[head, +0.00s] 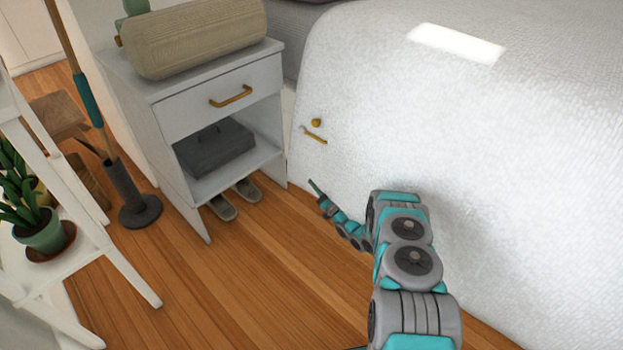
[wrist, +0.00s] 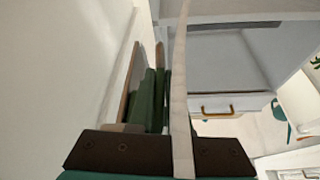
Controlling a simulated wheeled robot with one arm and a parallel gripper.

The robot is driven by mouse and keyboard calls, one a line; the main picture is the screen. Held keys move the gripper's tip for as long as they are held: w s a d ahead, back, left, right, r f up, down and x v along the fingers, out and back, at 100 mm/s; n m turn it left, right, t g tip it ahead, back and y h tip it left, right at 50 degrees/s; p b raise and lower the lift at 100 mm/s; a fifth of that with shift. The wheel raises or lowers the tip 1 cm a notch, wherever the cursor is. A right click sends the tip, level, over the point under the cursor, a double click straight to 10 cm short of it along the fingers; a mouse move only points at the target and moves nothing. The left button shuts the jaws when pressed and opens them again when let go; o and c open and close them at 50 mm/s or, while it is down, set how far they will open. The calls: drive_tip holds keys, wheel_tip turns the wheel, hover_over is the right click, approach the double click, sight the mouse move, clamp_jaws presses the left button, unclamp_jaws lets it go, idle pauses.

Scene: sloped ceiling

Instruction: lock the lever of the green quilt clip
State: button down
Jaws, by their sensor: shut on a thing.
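My gripper (wrist: 148,46) is shut, with dark green parts, apparently the green quilt clip (wrist: 150,102), between its brown-edged fingers in the wrist view. I cannot tell the clip's outline from the finger pads, and I cannot make out its lever. In the head view the thin end of my arm (head: 318,190) points toward the nightstand side, low beside the white quilt (head: 450,150). A small yellow knob (head: 316,123) and a yellow lever-like piece (head: 315,135) show on the quilt's side, above and apart from my arm's tip.
A white nightstand (head: 190,100) with a brass handle (head: 231,96) stands left of the bed, a beige cylinder (head: 195,38) on top. A pale strip (wrist: 180,80) crosses the wrist view. A plant stand (head: 75,180) is at left. Wooden floor (head: 240,275) is clear in front.

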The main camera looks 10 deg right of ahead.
drive_tip(key=shift+d, duration=0.15)
drive_tip(key=c, duration=0.9)
unclamp_jaws()
drive_tip(key=shift+p+v, duration=0.4)
drive_tip(key=shift+v, duration=3.45)
